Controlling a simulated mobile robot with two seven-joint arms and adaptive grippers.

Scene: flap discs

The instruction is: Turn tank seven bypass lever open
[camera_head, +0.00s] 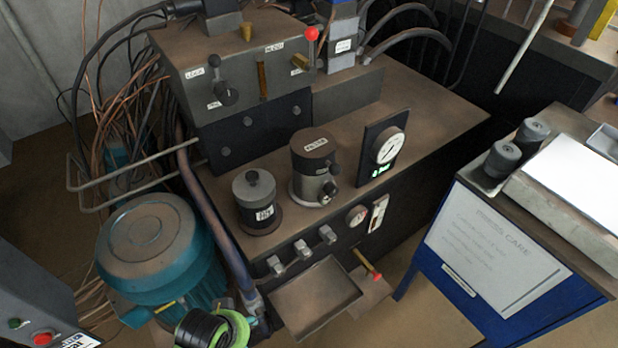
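I cannot tell which lever is the tank seven bypass lever; no label readable here names it. A dark grey cylinder (314,166) with a white label on its cap stands on the brown tank top (414,110), with a small dark lever (328,189) low on its front. A red-ended handle (369,264) sticks out below the tank's front edge. On the raised valve block (245,62) are a red-knobbed lever (311,34) and a dark lever (221,82). Neither of my grippers shows.
A shorter dark cylinder (257,203) and a gauge panel (384,147) stand on the tank top. A teal motor (152,250) and loose cables are at left. A drip tray (316,297) juts out in front. A blue cabinet (487,254) stands right.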

